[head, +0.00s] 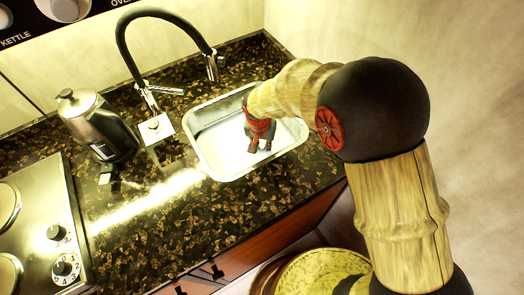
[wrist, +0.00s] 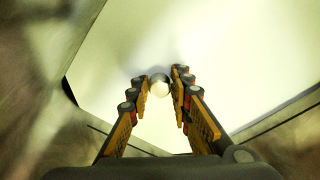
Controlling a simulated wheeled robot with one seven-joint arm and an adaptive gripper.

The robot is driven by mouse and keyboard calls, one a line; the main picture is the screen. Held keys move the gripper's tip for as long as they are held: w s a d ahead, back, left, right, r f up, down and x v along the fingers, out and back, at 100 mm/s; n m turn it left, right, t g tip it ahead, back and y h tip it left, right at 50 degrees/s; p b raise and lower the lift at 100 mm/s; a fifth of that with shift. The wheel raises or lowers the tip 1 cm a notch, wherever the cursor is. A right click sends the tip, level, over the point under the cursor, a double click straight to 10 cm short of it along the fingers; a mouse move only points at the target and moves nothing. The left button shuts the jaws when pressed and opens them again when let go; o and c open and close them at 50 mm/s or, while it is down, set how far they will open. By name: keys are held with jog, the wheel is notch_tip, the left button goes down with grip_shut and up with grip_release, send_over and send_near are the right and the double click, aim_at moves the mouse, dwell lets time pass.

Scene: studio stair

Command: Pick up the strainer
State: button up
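My gripper (head: 259,146) reaches down into the sink, its fingertips apart and pointing at the sink floor. In the wrist view my gripper (wrist: 160,80) has its two fingers spread, with a gap between the tips. A small, round, shiny piece, which looks like the strainer (wrist: 159,86), shows between the fingertips against the pale sink floor. I cannot tell how far below the tips it lies, or whether either finger touches it. In the head view the strainer cannot be made out; my gripper and arm may hide it.
The steel sink (head: 205,150) has raised walls around my gripper. A black curved faucet (head: 160,14) stands behind it. A metal kettle (head: 104,128) and a stove (head: 35,225) are to the left. The dark speckled counter (head: 190,215) in front is clear.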

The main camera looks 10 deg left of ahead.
grip_shut()
